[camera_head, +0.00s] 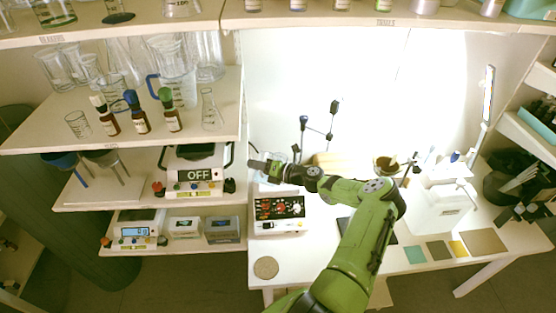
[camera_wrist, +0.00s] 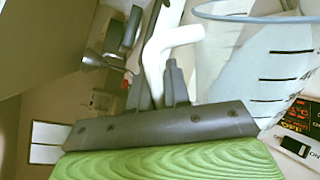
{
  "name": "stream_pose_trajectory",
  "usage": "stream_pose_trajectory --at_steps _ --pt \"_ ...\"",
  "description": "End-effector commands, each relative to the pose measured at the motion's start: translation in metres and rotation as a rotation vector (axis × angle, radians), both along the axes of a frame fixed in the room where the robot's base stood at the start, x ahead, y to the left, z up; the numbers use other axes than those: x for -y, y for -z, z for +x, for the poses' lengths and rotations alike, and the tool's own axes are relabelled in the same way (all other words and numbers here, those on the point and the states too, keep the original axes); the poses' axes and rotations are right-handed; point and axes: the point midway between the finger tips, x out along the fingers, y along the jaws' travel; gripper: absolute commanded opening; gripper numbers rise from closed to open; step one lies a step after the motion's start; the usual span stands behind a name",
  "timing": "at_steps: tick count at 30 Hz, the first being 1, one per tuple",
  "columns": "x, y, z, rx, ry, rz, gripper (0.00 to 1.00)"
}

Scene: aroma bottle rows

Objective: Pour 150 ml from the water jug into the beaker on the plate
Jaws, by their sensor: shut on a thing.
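My gripper (camera_head: 262,170) is above the left end of the white bench. In the wrist view my gripper (camera_wrist: 162,88) is shut on the white handle (camera_wrist: 168,45) of a clear jug (camera_wrist: 270,60). The jug has black graduation marks and a bluish rim, and looks tilted in this view. In the head view only a little clear material shows around my gripper. The water level cannot be made out. A white plate device (camera_head: 280,213) with a dark, red-lit panel stands just below my gripper. No separate beaker on it can be made out; my gripper and arm cover that area.
Shelves at the left hold glassware, dropper bottles (camera_head: 140,115) and another plate device (camera_head: 197,175) reading OFF. A stand with dark clamps (camera_head: 318,130) rises behind my gripper. A brown bowl (camera_head: 386,166) and a white machine (camera_head: 443,205) are right of my arm. A round coaster (camera_head: 266,267) lies in front.

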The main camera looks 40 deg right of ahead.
Motion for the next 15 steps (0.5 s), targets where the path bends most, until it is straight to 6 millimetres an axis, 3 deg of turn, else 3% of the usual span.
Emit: stream_pose_trajectory --at_steps 5,15 --pt "-0.0087 0.0128 -0.0037 0.054 0.000 -0.114 0.00" --pt "-0.0117 0.0090 -0.0049 0.071 -0.001 -0.153 0.00"
